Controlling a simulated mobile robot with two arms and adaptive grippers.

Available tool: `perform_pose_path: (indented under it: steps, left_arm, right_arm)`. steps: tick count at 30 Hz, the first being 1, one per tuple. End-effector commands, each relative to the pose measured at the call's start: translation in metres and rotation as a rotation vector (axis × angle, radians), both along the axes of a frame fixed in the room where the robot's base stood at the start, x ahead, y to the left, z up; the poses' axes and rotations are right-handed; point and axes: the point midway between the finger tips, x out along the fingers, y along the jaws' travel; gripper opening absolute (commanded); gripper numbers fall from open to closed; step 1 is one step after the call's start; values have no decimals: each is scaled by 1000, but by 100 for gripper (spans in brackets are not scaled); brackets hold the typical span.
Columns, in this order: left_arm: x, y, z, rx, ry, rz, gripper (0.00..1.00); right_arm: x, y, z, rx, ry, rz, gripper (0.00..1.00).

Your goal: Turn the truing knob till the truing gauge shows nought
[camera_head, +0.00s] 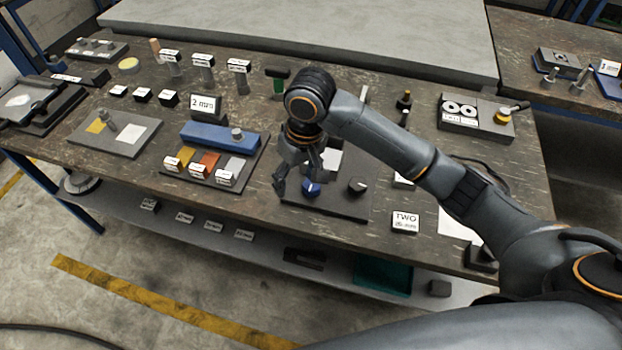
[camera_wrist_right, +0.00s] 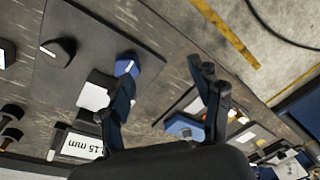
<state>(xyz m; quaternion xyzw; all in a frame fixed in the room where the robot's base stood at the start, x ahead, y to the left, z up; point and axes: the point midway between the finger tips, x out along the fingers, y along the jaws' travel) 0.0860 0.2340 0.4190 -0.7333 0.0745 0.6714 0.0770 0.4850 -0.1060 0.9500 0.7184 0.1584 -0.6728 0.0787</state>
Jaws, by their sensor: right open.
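A dark flat board (camera_head: 335,207) near the front edge of the bench carries a blue knob (camera_head: 311,188) and a black knob (camera_head: 357,185). A block with a white face (camera_head: 332,158) stands behind them, partly hidden by my arm. I cannot tell which knob is the truing knob, and no gauge reading is legible. My right gripper (camera_head: 298,182) is open and empty above the board's left edge. In the right wrist view the blue knob (camera_wrist_right: 126,66) is beside one fingertip of the right gripper (camera_wrist_right: 163,74), not between the fingers. The black knob (camera_wrist_right: 58,52) is farther left. My left gripper is not seen.
Left of the board is a tray with a blue bar (camera_head: 215,136) and coloured blocks. A "TWO" label block (camera_head: 404,222) stands to the right. The bench's front edge is close.

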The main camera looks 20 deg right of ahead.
Motion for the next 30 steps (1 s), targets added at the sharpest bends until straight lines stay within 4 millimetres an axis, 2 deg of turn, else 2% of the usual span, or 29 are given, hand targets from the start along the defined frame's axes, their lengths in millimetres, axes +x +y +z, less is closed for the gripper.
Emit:
perform_pose_path:
  steps: [1,6,11,17,30]
  left_arm:
    - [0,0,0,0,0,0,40]
    - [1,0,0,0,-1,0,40]
    - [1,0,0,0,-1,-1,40]
    - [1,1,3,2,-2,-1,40]
    - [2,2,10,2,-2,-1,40]
  right_arm:
    - [14,-12,17,-36,4,-30,64]
    - [33,-36,51,-102,42,-114,64]
    - [37,-44,61,-121,57,-147,64]
    - [37,-45,39,-123,61,-149,64]
    - [36,-45,-50,-122,59,-147,64]
